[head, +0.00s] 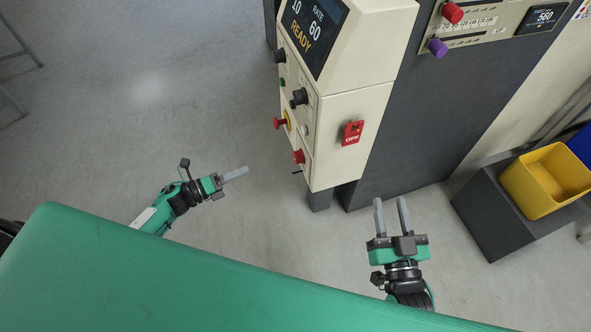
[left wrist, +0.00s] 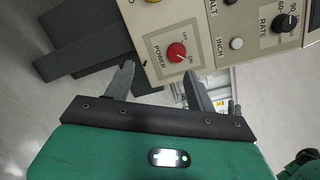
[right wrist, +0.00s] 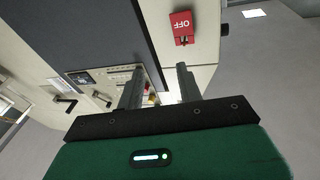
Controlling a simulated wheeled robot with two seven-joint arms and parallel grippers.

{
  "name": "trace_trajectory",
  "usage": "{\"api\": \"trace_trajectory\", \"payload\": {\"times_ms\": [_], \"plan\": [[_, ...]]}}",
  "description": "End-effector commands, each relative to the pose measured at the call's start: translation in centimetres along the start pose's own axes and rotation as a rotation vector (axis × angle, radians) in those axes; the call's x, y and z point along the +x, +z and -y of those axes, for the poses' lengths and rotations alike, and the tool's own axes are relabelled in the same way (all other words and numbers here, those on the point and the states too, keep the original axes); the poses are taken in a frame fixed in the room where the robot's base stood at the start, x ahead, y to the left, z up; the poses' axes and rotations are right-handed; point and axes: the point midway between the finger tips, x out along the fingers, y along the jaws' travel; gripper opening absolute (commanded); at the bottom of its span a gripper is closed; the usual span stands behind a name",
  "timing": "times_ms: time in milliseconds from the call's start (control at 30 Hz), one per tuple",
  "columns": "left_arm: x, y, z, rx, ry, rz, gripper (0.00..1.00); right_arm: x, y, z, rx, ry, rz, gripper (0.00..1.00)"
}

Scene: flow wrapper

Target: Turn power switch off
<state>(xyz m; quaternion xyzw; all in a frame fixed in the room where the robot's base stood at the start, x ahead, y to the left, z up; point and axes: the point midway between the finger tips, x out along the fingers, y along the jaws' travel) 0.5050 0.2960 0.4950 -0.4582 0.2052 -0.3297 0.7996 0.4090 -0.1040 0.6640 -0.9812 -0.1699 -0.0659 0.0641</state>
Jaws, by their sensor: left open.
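In the head view the red knob (head: 298,156) sits low on the cream panel's left face. My left gripper (head: 246,171) is to its left, apart from it, pointing toward the panel. In the left wrist view its fingers (left wrist: 158,82) are spread, with the knob beyond them and between their lines. My right gripper (head: 390,201) is open and empty, below the machine; its fingers (right wrist: 158,78) are apart.
A red OFF device (head: 351,132) is on the cabinet's front face. A red mushroom button (head: 280,123) on yellow and black knobs (head: 299,97) are close above the switch. A yellow bin (head: 548,180) stands at right. A green surface (head: 180,275) fills the front.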

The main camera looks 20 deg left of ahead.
Motion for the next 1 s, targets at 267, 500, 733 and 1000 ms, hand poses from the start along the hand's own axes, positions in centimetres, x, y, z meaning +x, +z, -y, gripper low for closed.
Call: {"api": "trace_trajectory", "payload": {"times_ms": [267,500,733,1000], "plan": [[0.7,-0.8,2.3,0.261,-0.126,-0.124,0.56,-1.3,-6.5,0.7,0.021,-0.014,-0.186,0.36],[3.1,-1.1,2.9,0.273,-0.135,-0.128,0.56,-1.3,-7.7,0.6,0.017,-0.014,-0.229,0.36],[7.9,-1.8,3.3,0.27,-0.134,-0.127,0.56,-1.2,-9.0,0.4,0.006,-0.012,-0.306,0.36],[12.6,-2.5,3.8,0.268,-0.132,-0.127,0.56,-1.3,-10.6,0.2,-0.006,-0.013,-0.39,0.36]]}}
